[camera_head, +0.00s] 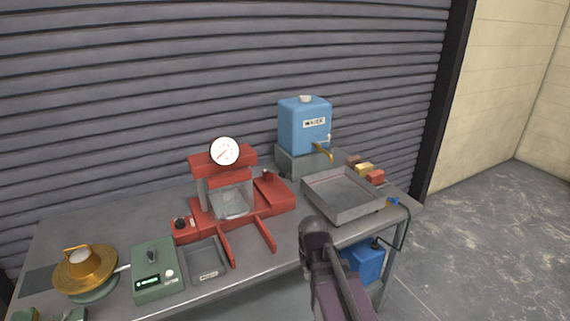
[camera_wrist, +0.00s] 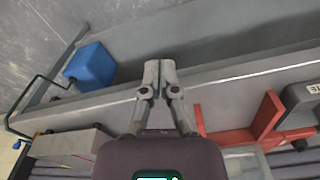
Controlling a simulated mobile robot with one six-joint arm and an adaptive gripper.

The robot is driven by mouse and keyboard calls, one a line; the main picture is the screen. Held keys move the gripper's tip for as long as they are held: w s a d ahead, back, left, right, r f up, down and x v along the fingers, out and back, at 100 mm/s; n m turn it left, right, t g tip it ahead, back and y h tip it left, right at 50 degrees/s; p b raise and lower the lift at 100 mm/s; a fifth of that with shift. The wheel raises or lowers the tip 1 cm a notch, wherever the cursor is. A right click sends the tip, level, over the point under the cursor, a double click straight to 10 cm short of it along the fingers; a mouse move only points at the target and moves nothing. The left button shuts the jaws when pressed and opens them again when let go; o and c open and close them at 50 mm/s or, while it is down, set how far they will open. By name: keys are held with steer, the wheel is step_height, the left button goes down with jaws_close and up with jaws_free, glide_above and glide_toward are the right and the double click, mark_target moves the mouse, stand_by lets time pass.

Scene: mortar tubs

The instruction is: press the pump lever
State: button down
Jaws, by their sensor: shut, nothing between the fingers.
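A red press (camera_head: 222,180) with a round white gauge (camera_head: 224,151) stands on the bench. A red block (camera_head: 275,192) joins its right side and has a small dark part (camera_head: 267,174) on top; I cannot tell for sure whether that is the pump lever. In the wrist view my gripper (camera_wrist: 158,78) is shut and empty, with its fingertips over the area by the bench's front edge, apart from the press. A red foot of the press (camera_wrist: 268,115) shows to its right. In the head view my arm covers the bench's front edge, and the fingers cannot be made out.
A grey tray (camera_head: 345,194) lies right of the press, with a blue water tank (camera_head: 305,125) behind it. Small coloured blocks (camera_head: 364,168) lie behind the tray. A green control box (camera_head: 157,270) and brass pan (camera_head: 85,268) stand left. A blue container (camera_wrist: 90,67) sits below the bench.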

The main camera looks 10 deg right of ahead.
steer(key=w+a+r+n+t+p, duration=0.1)
steer(key=w+r+p, duration=0.6)
steer(key=w, duration=0.5)
steer(key=w+a+r+n+t+p, duration=0.1)
steer(key=w+r+n+t+p, duration=0.1)
steer(key=w+r+p, duration=0.6)
steer(key=w+a+r+n+t+p, duration=0.1)
steer(key=w+r+p, duration=0.7)
steer(key=w, duration=0.8)
step_height(320, 180, up, 3)
steer(key=shift+w+r+t, duration=0.1)
steer(key=shift+w+t, duration=0.2)
steer(key=shift+w, duration=0.05)
steer(key=shift+f, duration=0.25)
steer(key=b, duration=0.9)
glide_above(283, 173)
steer(key=w+a, duration=0.1)
step_height(283, 173, down, 9)
steer(key=shift+s+d+f+b, duration=0.15)
steer(key=shift+s+f+b, duration=0.05)
steer(key=shift+f+b, duration=0.4)
steer(key=shift+s+d+f+b, duration=0.2)
steer(key=shift+f+b, duration=0.3)
steer(key=shift+b, duration=0.15)
steer(key=shift+s+d+f+b, duration=0.15)
steer(key=shift+s+f+b, duration=0.05)
steer(key=shift+f+b, duration=0.4)
